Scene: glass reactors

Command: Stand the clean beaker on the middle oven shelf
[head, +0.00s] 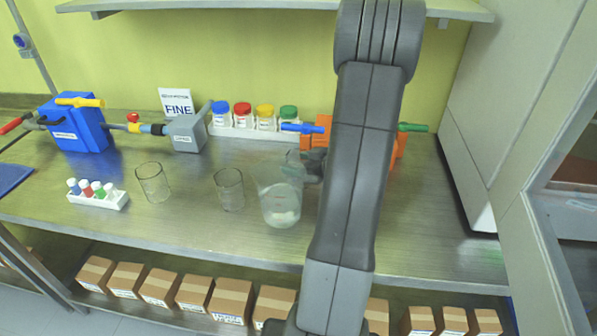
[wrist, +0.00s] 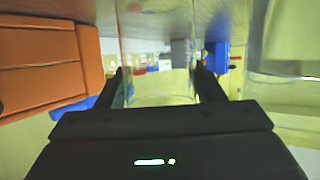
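A clear glass beaker (wrist: 158,75) is between the two fingers of my gripper (wrist: 161,88) in the wrist view. The fingers lie close along both sides of the glass, but I cannot tell whether they press on it. In the head view my gripper (head: 314,165) is low over the bench, partly behind my arm. The beaker there is mostly hidden behind a larger beaker (head: 280,208) with white contents. Two empty glass beakers, one left (head: 153,183) and one nearer the middle (head: 229,190), stand upright on the bench. No oven shelf can be made out clearly.
An orange block (head: 398,150) is behind my arm. Coloured-cap bottles (head: 265,118), a blue pump-like unit (head: 78,124) and a small vial rack (head: 98,198) stand on the bench (head: 150,235). A pale cabinet (head: 470,120) bounds the right. Bench right of my arm is clear.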

